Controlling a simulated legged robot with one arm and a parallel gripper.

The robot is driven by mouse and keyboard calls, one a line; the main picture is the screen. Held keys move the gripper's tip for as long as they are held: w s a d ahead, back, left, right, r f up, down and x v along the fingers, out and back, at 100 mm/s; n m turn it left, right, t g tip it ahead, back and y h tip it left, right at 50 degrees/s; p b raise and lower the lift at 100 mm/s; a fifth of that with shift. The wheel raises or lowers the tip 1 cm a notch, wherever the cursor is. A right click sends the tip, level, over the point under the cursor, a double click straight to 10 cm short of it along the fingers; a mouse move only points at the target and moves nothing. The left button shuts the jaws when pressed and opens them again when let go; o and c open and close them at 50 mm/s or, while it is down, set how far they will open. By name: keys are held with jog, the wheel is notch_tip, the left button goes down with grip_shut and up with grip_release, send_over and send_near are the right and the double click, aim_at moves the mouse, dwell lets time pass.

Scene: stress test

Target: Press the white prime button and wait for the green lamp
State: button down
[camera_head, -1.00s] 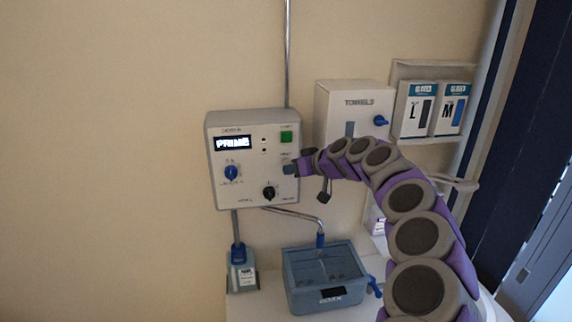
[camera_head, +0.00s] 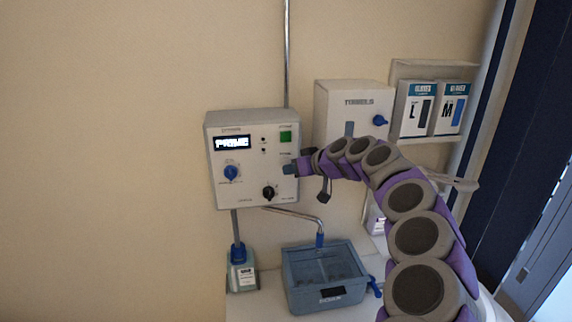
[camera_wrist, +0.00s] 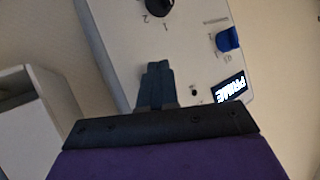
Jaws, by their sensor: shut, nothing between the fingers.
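The white control box (camera_head: 226,186) hangs on the wall, with a lit display (camera_head: 231,143) that reads PRIME in the wrist view (camera_wrist: 230,88). The shut fingers also show in the wrist view (camera_wrist: 155,84), pointing at the panel. I cannot make out the white prime button; the fingers may hide it. Whether the tips touch the panel I cannot tell. Two small lamps (camera_head: 263,145) beside the display look dark.
A blue knob (camera_head: 231,173) and a black knob (camera_head: 268,192) sit on the box front. A towel dispenser (camera_head: 345,105) and glove boxes (camera_head: 433,108) are to the right. Below are a blue-grey basin (camera_head: 325,278), a spout (camera_head: 301,216) and a small bottle (camera_head: 242,274).

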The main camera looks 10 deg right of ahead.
jog(key=shift+w, duration=0.15)
dwell(0.8)
jog(key=shift+w+a, duration=0.1)
jog(key=shift+w, duration=0.15)
jog(key=shift+s, duration=0.1)
jog(key=shift+w+r, duration=0.1)
jog(key=shift+w, duration=0.4)
dwell(0.4)
jog(key=shift+s+b, duration=0.1)
jog(key=shift+b, duration=0.3)
jog(key=shift+s+b, duration=0.65)
jog(key=shift+s, duration=0.15)
